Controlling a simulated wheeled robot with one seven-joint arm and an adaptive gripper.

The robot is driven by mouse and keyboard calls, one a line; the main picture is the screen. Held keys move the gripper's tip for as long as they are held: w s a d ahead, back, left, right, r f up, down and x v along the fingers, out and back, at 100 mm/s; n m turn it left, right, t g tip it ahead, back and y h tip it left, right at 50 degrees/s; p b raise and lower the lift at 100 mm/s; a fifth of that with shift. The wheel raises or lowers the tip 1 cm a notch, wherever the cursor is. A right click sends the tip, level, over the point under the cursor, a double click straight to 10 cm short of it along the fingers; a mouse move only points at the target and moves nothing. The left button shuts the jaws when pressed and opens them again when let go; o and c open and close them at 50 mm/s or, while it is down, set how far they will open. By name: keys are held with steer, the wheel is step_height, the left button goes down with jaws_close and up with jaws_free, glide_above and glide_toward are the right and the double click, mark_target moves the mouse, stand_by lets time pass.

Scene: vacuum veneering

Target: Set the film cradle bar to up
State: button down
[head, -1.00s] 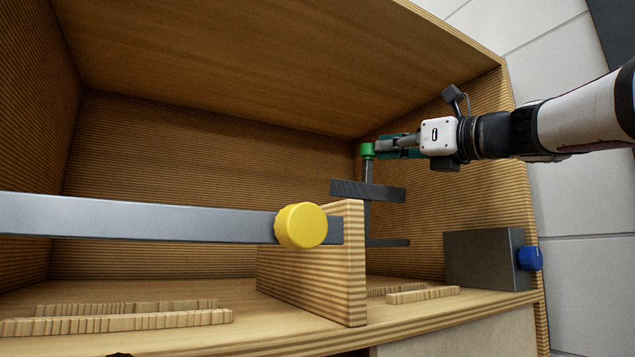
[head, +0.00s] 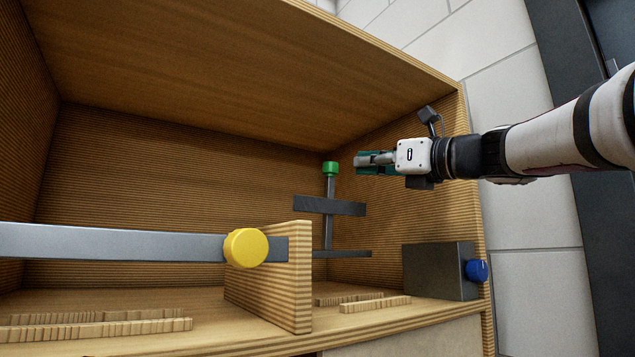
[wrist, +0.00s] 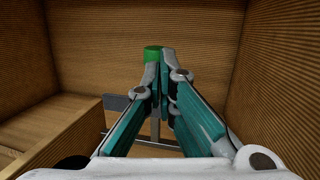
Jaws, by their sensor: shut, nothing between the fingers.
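My gripper (head: 359,163) is shut and empty, to the right of a green knob (head: 331,168) with a small gap between them. The knob tops an upright grey post (head: 329,229) that carries a dark grey crosspiece (head: 331,206). In the wrist view the green knob (wrist: 153,53) shows just beyond the fingertips, and part of the post is hidden behind the fingers. A long, level grey bar (head: 110,242) with a yellow knob (head: 246,248) crosses the left front at the wooden divider. I cannot tell which of these is the film cradle bar.
The wooden divider (head: 290,285) stands between two bays of the open wooden case. A dark grey box (head: 438,271) with a blue knob (head: 477,271) is at the right. Slotted wooden strips (head: 95,328) lie on the case floor. The space above the dark box is free.

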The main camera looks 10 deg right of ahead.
steer(key=b+v, duration=0.1)
steer(key=v, duration=0.8)
steer(key=shift+s+d+r, duration=0.25)
steer(key=shift+s+r, duration=0.05)
steer(key=shift+s, duration=0.1)
